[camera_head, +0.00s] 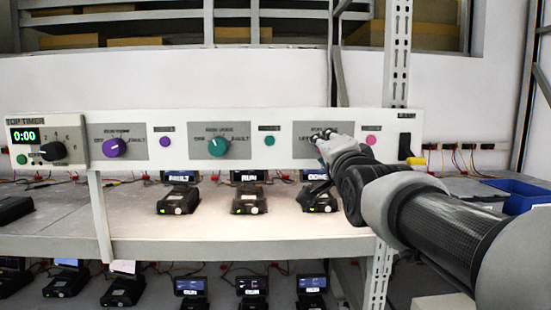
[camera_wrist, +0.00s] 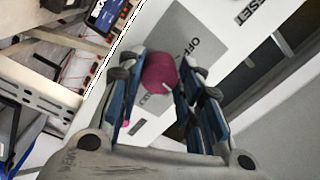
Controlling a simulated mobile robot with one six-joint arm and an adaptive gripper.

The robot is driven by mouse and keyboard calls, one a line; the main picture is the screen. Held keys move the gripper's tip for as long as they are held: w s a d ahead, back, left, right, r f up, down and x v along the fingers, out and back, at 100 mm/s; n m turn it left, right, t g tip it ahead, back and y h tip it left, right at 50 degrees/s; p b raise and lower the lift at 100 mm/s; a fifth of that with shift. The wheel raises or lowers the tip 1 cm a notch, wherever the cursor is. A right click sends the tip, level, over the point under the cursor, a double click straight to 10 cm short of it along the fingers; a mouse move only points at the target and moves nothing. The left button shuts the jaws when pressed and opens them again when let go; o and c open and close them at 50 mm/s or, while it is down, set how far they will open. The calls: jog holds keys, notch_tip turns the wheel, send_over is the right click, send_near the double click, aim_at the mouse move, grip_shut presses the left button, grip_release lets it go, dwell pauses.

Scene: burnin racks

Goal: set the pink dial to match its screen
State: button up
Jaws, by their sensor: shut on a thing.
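The pink dial (camera_wrist: 158,72) sits on a grey plate (camera_wrist: 200,30) of the white panel in the wrist view. My gripper (camera_wrist: 165,82) has its fingers on both sides of the dial and is shut on it. In the head view my gripper (camera_head: 325,140) covers the dial. Below it, a small device has a lit screen (camera_head: 316,175), partly behind my arm; its word looks like "DONE" but is small.
A pink button (camera_head: 370,140) is right of the plate. A purple dial (camera_head: 115,147), a teal dial (camera_head: 218,145) and a timer (camera_head: 45,142) reading 0:00 are to the left. Small devices stand on the shelf (camera_head: 215,225) below. A blue bin (camera_head: 520,193) is at the right.

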jog(key=shift+m+b, duration=0.8)
jog(key=shift+m, duration=0.4)
jog(key=o, duration=1.1)
jog(key=shift+c, duration=0.2)
jog(key=s, duration=1.2)
jog(key=shift+f, duration=0.2)
